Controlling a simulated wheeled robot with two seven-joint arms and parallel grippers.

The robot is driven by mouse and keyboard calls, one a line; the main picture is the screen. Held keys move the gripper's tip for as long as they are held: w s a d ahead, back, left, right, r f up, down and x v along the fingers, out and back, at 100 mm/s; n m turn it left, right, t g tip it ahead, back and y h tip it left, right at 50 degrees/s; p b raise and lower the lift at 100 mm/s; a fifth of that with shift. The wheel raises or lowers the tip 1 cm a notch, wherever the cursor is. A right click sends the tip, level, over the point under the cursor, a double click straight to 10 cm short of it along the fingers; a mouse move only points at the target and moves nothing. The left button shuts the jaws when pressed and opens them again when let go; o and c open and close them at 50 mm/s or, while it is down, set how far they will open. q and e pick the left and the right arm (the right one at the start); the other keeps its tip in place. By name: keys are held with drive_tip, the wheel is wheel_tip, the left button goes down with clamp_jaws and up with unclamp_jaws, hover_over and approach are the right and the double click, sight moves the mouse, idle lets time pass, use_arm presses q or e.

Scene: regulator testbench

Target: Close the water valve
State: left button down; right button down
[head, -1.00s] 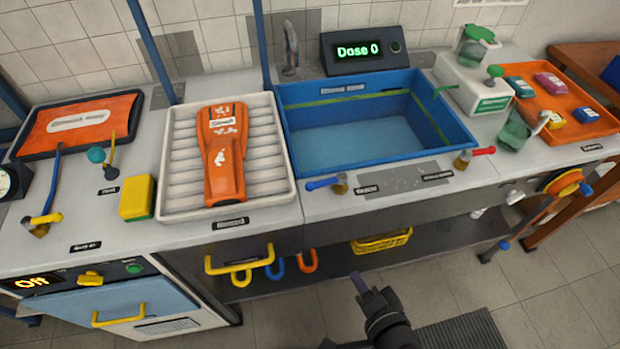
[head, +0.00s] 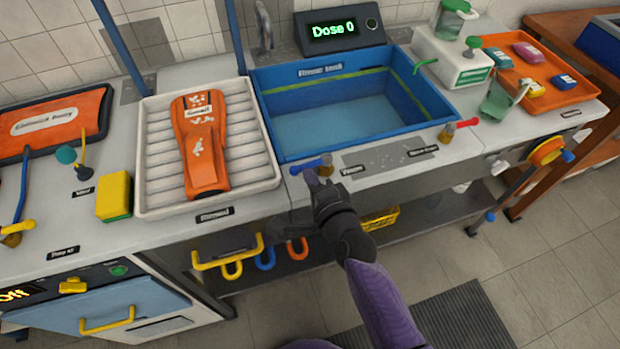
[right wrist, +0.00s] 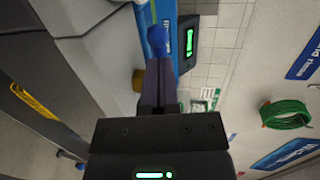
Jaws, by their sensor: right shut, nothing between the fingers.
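The water valve is a blue lever handle (head: 306,164) on a brass body (head: 328,170) at the counter's front edge, by the rinse tank's near left corner. The lever lies roughly level, pointing left from the brass body. My right gripper (head: 312,180) is shut and empty, just in front of the lever. In the right wrist view, the fingertips (right wrist: 158,68) reach up to the blue handle (right wrist: 157,40); whether they touch cannot be told. The brass body (right wrist: 138,80) shows left of the fingers. My left gripper is not in view.
The blue rinse tank (head: 262,102) stands behind the valve, with a display (head: 342,42) reading "Dose 0" at its back. A red-handled valve (head: 459,126) is further right. A ribbed white tray (head: 150,150) holds an orange device (head: 201,150) at left. Yellow hooks (head: 227,256) hang below.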

drive_tip(key=shift+w+a, duration=0.1)
drive_tip(key=shift+w, duration=0.1)
drive_tip(key=shift+w+a, duration=0.15)
drive_tip(key=shift+w, duration=0.1)
drive_tip(key=shift+w+a, duration=0.1)
drive_tip(key=shift+r, duration=0.1)
